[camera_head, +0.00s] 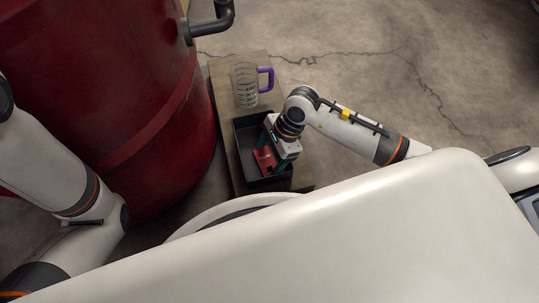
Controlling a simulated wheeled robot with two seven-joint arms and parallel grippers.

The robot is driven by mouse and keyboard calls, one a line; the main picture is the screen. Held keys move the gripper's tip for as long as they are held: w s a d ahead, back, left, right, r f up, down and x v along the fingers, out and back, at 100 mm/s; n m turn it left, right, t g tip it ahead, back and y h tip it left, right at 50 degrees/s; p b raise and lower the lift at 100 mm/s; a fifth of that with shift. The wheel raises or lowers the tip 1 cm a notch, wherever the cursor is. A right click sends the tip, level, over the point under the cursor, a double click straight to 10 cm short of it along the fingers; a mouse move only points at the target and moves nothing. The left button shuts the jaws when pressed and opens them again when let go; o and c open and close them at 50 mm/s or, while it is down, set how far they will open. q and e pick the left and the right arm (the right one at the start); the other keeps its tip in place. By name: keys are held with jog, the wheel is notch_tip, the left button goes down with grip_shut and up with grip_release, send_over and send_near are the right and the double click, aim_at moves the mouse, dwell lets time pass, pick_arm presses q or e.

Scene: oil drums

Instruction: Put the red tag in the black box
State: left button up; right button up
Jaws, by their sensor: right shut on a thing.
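The black box (246,134) is an open, shallow tray on a small wooden platform. The red tag (264,160) shows over the inside of the box, at my right gripper (266,158). My right gripper reaches down over the box from the right and is shut on the red tag. I cannot tell whether the tag touches the bottom of the box. My left arm comes in at the left edge, but its gripper is out of view.
A clear jug with a purple handle (245,85) stands on the wooden platform (222,83) behind the box. A large red drum (120,80) stands close on the left, with a dark pipe (212,25) above. Cracked concrete floor (440,60) lies clear at the right.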

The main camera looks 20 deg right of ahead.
jog(key=o, duration=0.7)
jog(key=p+v, duration=0.7)
jog(key=v, duration=0.5)
jog(key=shift+p, duration=0.3)
jog(key=shift+r, duration=0.1)
